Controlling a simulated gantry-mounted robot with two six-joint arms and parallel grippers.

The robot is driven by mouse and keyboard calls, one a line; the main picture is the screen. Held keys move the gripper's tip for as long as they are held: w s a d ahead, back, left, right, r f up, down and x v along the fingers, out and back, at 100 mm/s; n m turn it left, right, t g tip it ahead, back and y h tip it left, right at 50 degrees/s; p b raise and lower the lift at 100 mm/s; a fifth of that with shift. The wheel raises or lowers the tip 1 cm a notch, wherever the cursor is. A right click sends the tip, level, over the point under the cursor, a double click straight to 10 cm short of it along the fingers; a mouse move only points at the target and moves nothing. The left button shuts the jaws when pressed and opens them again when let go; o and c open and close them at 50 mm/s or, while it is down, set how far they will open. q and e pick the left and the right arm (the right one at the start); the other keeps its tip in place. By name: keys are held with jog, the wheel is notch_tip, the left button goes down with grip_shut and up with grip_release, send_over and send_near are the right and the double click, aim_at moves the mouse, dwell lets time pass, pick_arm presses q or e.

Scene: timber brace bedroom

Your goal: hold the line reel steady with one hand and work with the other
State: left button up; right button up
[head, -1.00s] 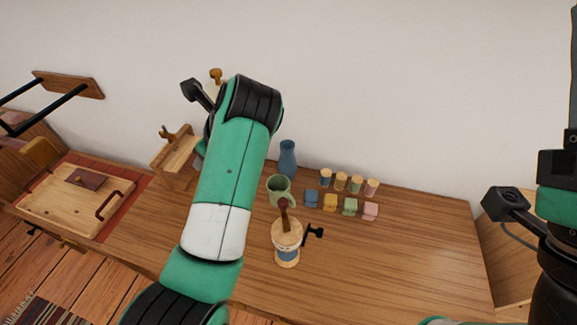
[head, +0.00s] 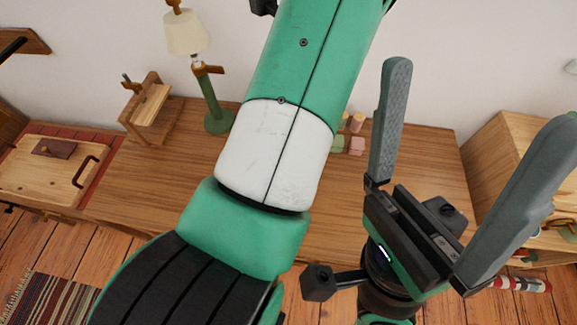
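The line reel does not show now; my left arm covers the middle of the desk (head: 400,215). That arm crosses the picture from the lower left to the top, and its gripper is outside the picture. My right gripper (head: 484,98) is large in the foreground at the right, with its two long grey fingers spread wide and pointing up. Nothing shows between them. A small wooden-topped spool (head: 356,121), a pink block (head: 357,145) and a green block (head: 337,143) show between my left arm and the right gripper's left finger.
A lamp (head: 187,33) with a green base stands at the desk's back left, beside a small wooden stand (head: 150,105). A wooden board with a handle (head: 45,170) lies at the far left. A wooden cabinet (head: 510,145) is at the right. A striped rug (head: 50,305) lies lower left.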

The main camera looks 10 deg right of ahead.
jog(key=w+a+f+m+g+h, duration=0.2)
jog(key=f+m, duration=0.3)
jog(key=f, duration=0.3)
jog(key=w+a+f+m+g+h, duration=0.1)
jog(key=w+a+f+m+g, duration=0.15)
jog(key=f+m, duration=0.35)
jog(key=w+a+f+m+g+h, duration=0.1)
jog(key=w+f+m+g+h, duration=0.2)
jog(key=f, duration=0.6)
jog(key=s+f+m+g, duration=0.1)
jog(key=f, duration=0.5)
jog(key=s+a+f+m+g+y, duration=0.1)
jog(key=s+f+m+g, duration=0.1)
jog(key=f, duration=0.4)
jog(key=s+a+f+m+g+y, duration=0.1)
jog(key=f+g, duration=0.1)
jog(key=f, duration=0.4)
jog(key=shift+s+a+f+m+g, duration=0.15)
jog(key=shift+s+f+m+g, duration=0.15)
jog(key=shift+f, duration=0.1)
jog(key=w, duration=0.4)
jog(key=w+a, duration=0.1)
jog(key=w, duration=0.6)
jog(key=shift+w+a+r, duration=0.1)
jog(key=shift+w+a, duration=0.25)
jog(key=shift+a, duration=0.05)
jog(key=shift+c, duration=0.3)
